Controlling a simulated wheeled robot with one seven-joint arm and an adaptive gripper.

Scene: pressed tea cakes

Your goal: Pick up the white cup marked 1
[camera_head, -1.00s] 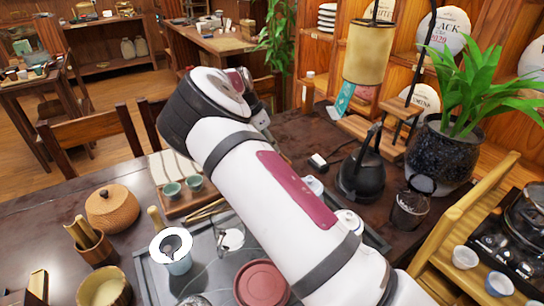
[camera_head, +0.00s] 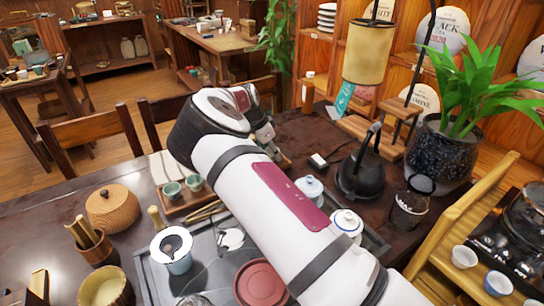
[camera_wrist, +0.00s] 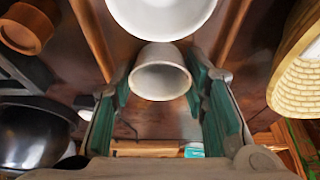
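A white cup (camera_wrist: 160,83) shows in the wrist view between the tips of my gripper (camera_wrist: 160,85), its mouth facing the bottom of the picture. The green finger pads are apart, one on each side of it. I cannot tell whether they touch it. No mark 1 is visible on it. A second, larger-looking white round vessel (camera_wrist: 160,12) is cut off at the top of the wrist view. In the head view my gripper (camera_head: 266,136) shows only partly behind my arm, and its fingertips and the cup between them are hidden.
A black kettle (camera_head: 362,172) stands right of my arm, and shows at the left of the wrist view (camera_wrist: 28,135). A hanging lamp (camera_head: 368,52) and potted plant (camera_head: 441,150) stand behind. A wooden tray holds green cups (camera_head: 172,189).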

